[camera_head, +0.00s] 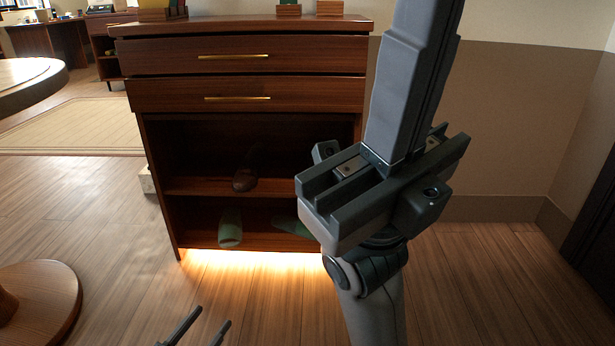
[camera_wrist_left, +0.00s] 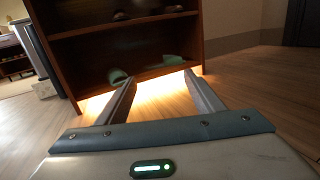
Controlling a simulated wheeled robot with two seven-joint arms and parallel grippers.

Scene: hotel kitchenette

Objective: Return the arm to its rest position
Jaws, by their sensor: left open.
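My left gripper (camera_head: 209,319) shows only as two dark fingertips at the bottom edge of the head view, over the wooden floor in front of the shoe cabinet. In the left wrist view its two long fingers (camera_wrist_left: 163,80) are spread apart, with nothing between them. They point toward the lower part of the cabinet and are apart from it. My right arm stands large and close at the right of the head view, with its dark end pointing up out of the frame. Its fingertips are not visible, so its jaw state is unclear.
The dark wooden shoe cabinet (camera_head: 246,94) has two drawers above open shelves. A brown shoe (camera_head: 245,180) is on the upper shelf and green slippers (camera_head: 230,228) are on the lower one. A round wooden base (camera_head: 45,300) stands at left. The floor (camera_head: 130,240) between is clear.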

